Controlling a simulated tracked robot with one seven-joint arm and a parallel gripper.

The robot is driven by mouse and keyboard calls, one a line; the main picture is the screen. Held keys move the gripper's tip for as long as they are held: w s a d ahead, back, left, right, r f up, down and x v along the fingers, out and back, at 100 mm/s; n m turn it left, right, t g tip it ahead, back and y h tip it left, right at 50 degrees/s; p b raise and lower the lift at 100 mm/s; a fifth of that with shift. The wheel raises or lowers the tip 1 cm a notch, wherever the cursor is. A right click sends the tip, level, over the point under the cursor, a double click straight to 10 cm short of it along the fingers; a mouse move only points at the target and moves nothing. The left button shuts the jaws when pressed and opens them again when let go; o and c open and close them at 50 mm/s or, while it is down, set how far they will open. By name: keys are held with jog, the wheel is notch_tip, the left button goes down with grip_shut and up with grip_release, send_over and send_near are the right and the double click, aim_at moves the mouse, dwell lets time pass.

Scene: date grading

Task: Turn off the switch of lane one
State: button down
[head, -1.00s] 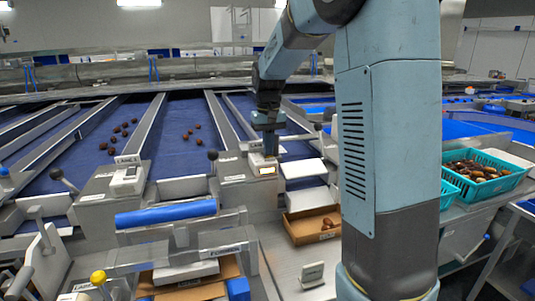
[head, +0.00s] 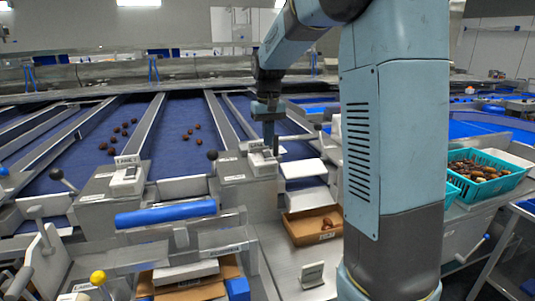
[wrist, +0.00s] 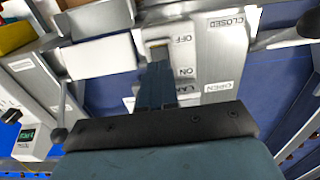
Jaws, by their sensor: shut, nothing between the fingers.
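The switch (head: 262,162) is a white unit on a grey housing between the blue lanes. In the wrist view its plate (wrist: 184,60) reads OFF at the top and ON below, with a small yellow-brown patch near OFF. A label starting "LAN" sits under it, its number hidden by my gripper. My gripper (head: 275,150) is shut and empty, pointing down at the switch. In the wrist view its fingertips (wrist: 157,66) overlap the switch, between OFF and ON. I cannot tell whether they touch it or which way it is set.
A black-knobbed lever (wrist: 309,24) stands near the CLOSED and OPEN labels. Another white unit (head: 127,178) sits on the housing to the left. A cardboard box (head: 312,226) and a teal crate of dates (head: 490,187) lie right. Dates rest on the blue lanes.

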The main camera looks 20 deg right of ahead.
aim_at(269, 156)
jog(key=shift+r, duration=1.85)
jog(key=s+f+t, duration=0.1)
jog(key=s+t, duration=0.4)
jog(key=s, duration=2.5)
jog(key=shift+t, duration=0.3)
jog(key=shift+s+d, duration=0.1)
